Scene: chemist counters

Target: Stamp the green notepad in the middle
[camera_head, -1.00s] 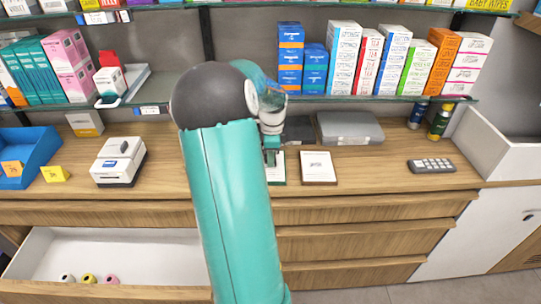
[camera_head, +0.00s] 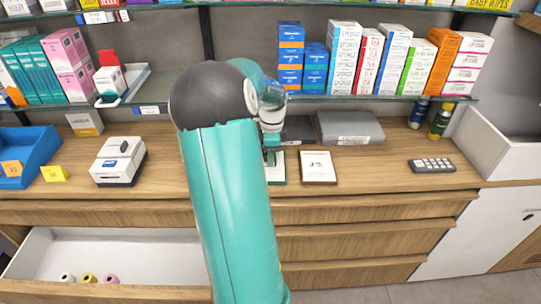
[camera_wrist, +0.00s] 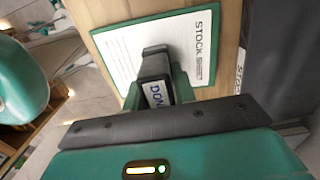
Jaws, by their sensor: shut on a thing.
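My gripper (camera_wrist: 157,88) is shut on a dark stamp (camera_wrist: 154,62) with a white label starting "DON". The green notepad (camera_wrist: 120,48), a white "STOCK SHEET" page with a green border, lies under the stamp in the wrist view. I cannot tell whether the stamp touches the page. In the head view the green notepad (camera_head: 279,170) shows only as a strip on the counter. My arm hides its left part, and the stamp is hardly visible there.
A brown-edged notepad (camera_head: 318,168) lies to the right. Behind are a grey case (camera_head: 348,128) and a dark item (camera_head: 298,130). A white label printer (camera_head: 118,162) stands left, a keypad (camera_head: 432,166) right. A drawer (camera_head: 120,250) is open at lower left.

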